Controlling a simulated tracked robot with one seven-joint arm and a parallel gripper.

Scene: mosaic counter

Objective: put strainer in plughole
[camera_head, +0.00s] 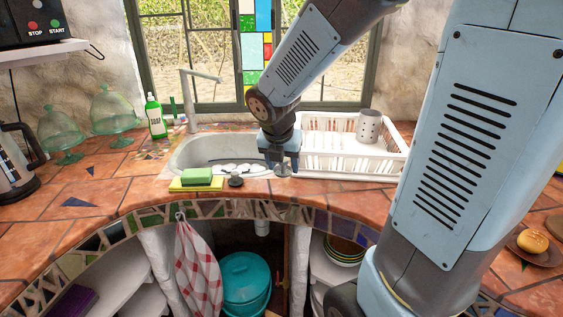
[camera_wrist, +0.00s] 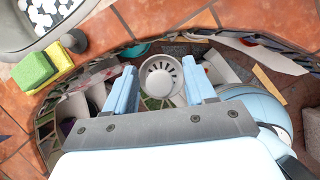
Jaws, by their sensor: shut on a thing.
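My gripper (camera_head: 283,163) is shut on the strainer (camera_wrist: 160,77), a small round grey metal piece with slots around its face. The strainer also shows below the fingers in the head view (camera_head: 283,170), at the front right edge of the sink. In the wrist view it sits between the two blue fingers of my gripper (camera_wrist: 160,85), with the counter's front edge and the floor area behind it. The grey sink (camera_head: 195,152) lies to the left of my gripper, and its corner shows at the top left of the wrist view (camera_wrist: 85,8). I cannot make out the plughole.
A white dish rack (camera_head: 340,155) with a grey cup (camera_head: 368,126) stands right of the sink. A tap (camera_head: 188,100) rises behind it.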

